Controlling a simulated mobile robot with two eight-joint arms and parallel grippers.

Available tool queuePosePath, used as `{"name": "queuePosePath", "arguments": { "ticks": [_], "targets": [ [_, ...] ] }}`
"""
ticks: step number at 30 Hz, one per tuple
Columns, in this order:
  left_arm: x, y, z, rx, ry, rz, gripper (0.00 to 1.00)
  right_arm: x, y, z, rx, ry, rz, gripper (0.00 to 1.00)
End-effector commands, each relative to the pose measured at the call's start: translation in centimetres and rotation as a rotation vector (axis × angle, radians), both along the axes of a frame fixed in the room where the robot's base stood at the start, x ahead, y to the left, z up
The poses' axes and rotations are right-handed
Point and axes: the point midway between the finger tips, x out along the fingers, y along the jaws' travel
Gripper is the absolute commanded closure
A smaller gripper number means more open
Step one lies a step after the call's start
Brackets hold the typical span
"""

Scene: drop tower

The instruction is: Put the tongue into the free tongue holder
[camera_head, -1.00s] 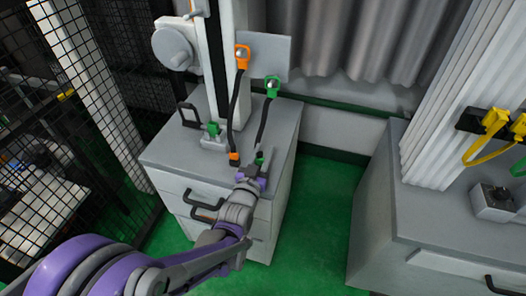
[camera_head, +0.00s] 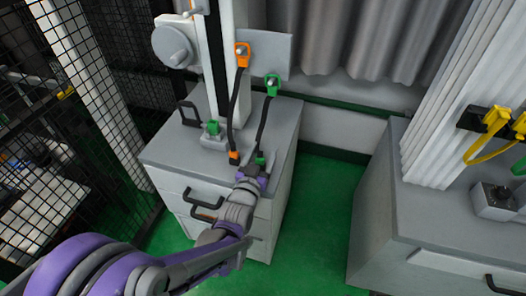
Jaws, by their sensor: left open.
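A green-ended black strap hangs from a green holder (camera_head: 272,85) on the grey plate. Its lower green end piece (camera_head: 261,158) is at the cabinet top's front edge. An orange holder (camera_head: 242,55) beside it has a black strap with an orange end piece (camera_head: 234,157). I cannot tell which piece is the tongue. A small grey block with a green top (camera_head: 213,128) stands on the cabinet. My left gripper (camera_head: 258,170) is open, close to the lower green piece, which it partly hides; contact cannot be told. My right gripper is not in view.
The grey cabinet (camera_head: 182,158) has black handles, and a white column rises behind it. Green floor between the cabinets is free. A mesh fence stands at left.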

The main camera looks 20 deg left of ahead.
Motion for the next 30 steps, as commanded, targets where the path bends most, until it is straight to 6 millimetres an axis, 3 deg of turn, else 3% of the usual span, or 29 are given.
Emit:
{"name": "queuePosePath", "arguments": {
  "ticks": [5, 18, 24, 30],
  "targets": [
    [-1.1, 0.0, 0.0, 0.000, 0.000, 0.000, 0.32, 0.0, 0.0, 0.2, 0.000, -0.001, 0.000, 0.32],
    [-9.2, 0.3, 0.0, 0.000, 0.000, -0.001, 0.32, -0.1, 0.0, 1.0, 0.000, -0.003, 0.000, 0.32],
    [-10.7, 0.3, 0.0, 0.000, 0.000, 0.000, 0.32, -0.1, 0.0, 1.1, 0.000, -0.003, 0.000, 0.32],
    [-10.8, 0.4, 0.0, 0.000, 0.000, 0.000, 0.32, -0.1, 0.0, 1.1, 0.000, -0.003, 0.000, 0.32]
  ]
}}
